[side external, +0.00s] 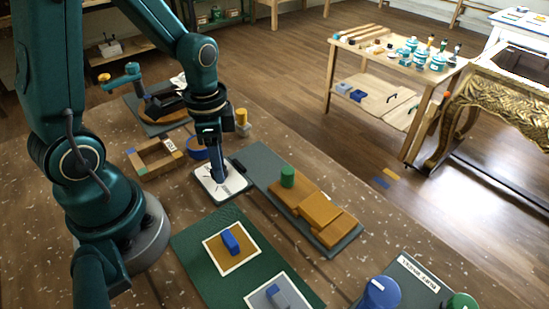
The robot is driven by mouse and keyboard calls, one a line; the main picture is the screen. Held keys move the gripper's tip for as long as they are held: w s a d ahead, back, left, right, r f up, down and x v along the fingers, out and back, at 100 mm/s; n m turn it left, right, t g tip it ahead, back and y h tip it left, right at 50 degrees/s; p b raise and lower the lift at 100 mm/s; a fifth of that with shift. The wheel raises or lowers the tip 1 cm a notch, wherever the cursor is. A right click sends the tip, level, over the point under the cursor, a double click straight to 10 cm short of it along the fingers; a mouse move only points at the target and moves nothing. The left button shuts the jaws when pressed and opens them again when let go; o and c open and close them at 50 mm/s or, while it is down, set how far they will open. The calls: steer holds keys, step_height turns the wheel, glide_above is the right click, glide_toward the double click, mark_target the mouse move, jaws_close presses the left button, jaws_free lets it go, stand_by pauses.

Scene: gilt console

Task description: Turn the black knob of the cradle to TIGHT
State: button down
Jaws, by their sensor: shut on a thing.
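My gripper (218,177) points down onto a white plate (239,184) with dark marks on it, near the middle of the table. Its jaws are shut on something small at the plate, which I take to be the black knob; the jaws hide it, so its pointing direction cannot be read. The lettering on the plate is too small to read. A small black piece (237,165) lies at the plate's upper right edge. Beside it, a grey board (263,158) carries stepped wooden blocks (318,210) and a green cylinder (287,177).
A green mat (193,245) with blue-handled pieces lies in front. A wooden frame (148,167) and blue ring (197,150) stand left of my gripper. A black device (166,103) is behind. Blue (382,292) and green knobs (460,302) are front right. A gilt console (500,95) stands far right.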

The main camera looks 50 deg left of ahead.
steer(key=shift+c, duration=2.3)
jaws_free()
steer(key=shift+r, duration=2.6)
steer(key=shift+w+d+r, duration=0.15)
steer(key=shift+r, duration=0.1)
steer(key=s+d+r+n+t, duration=0.4)
steer(key=d+r+n+t, duration=0.1)
steer(key=r+n, duration=0.1)
steer(key=shift+s+r+t, duration=0.15)
steer(key=shift+r+t, duration=0.15)
steer(key=shift+r, duration=0.6)
